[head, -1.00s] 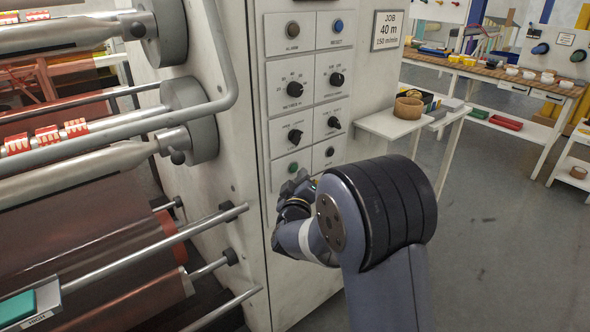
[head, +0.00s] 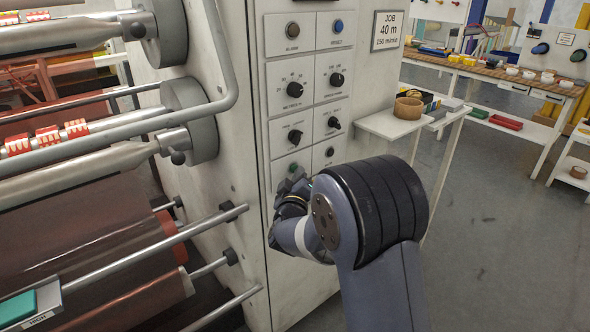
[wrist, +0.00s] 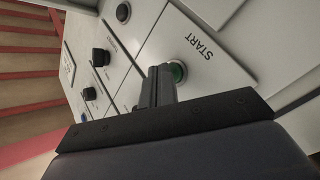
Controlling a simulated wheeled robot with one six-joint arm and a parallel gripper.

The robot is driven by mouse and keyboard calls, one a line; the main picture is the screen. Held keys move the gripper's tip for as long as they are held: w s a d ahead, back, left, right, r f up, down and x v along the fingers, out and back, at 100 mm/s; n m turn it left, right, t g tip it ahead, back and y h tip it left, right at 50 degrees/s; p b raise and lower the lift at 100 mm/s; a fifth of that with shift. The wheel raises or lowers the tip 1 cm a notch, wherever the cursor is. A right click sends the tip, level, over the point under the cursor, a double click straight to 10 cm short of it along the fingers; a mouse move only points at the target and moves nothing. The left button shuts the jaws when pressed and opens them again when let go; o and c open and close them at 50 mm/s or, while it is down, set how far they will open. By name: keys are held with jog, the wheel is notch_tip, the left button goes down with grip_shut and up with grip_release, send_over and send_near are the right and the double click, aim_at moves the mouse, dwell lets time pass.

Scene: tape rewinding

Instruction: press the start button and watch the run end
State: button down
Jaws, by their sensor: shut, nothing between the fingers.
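The green start button (wrist: 177,72) sits on the panel plate marked START in the wrist view. In the head view the green button (head: 293,168) is at the lower left of the control panel (head: 308,100). My gripper (wrist: 160,70) is shut and empty, its fingertips right at the button and covering part of it. I cannot tell whether they touch it. In the head view my gripper (head: 292,184) is just below the button, mostly hidden by my wrist.
A job sign (head: 387,30) reads 40 m, 150 m/min. Dark knobs (head: 294,89) and a blue reset button (head: 338,26) are above. Metal rollers and rails (head: 165,245) stand to the left.

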jog(key=shift+w+a, duration=0.15)
jog(key=shift+w, duration=0.05)
jog(key=shift+s, duration=0.1)
dwell(0.4)
jog(key=shift+s+d, duration=0.45)
jog(key=shift+s, duration=0.1)
jog(key=shift+s+d+b, duration=0.45)
jog(key=shift+s+d, duration=0.35)
jog(key=shift+s, duration=0.2)
jog(key=shift+s+d+b, duration=0.4)
jog(key=shift+s+d, duration=0.35)
jog(key=shift+s, duration=0.25)
jog(key=shift+s+d+b, duration=0.15)
jog(key=shift+s+d, duration=0.45)
jog(key=shift+s, duration=0.15)
jog(key=shift+s+d+b, duration=0.15)
jog(key=shift+s+d, duration=0.4)
jog(key=shift+s, duration=0.2)
